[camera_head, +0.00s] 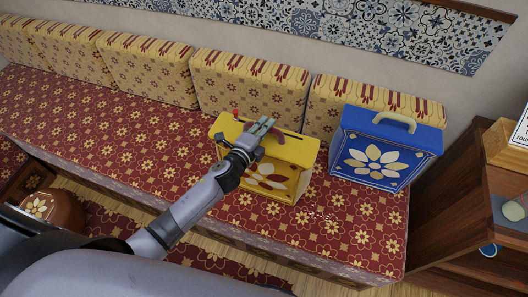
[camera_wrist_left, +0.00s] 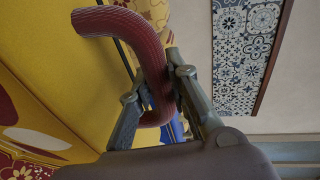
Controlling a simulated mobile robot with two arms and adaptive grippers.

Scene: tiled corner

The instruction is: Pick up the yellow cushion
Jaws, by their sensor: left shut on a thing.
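The yellow thing (camera_head: 292,150) on the patterned bench looks like a boxy case with a flower on its front and a dark red curved handle on top. Its yellow side (camera_wrist_left: 60,70) fills the left of the left wrist view. My left gripper (camera_head: 262,128) is over its top. In the left wrist view, my left gripper's fingers (camera_wrist_left: 158,92) are shut on the dark red handle (camera_wrist_left: 140,38), one on each side. I cannot tell whether the case is lifted off the seat. My right gripper is not in view.
A blue case (camera_head: 378,148) with a cream handle stands to the right, close by. Patterned back cushions (camera_head: 245,85) line the wall behind. The red bench seat (camera_head: 110,125) is clear to the left. A wooden cabinet (camera_head: 455,205) stands at the right end.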

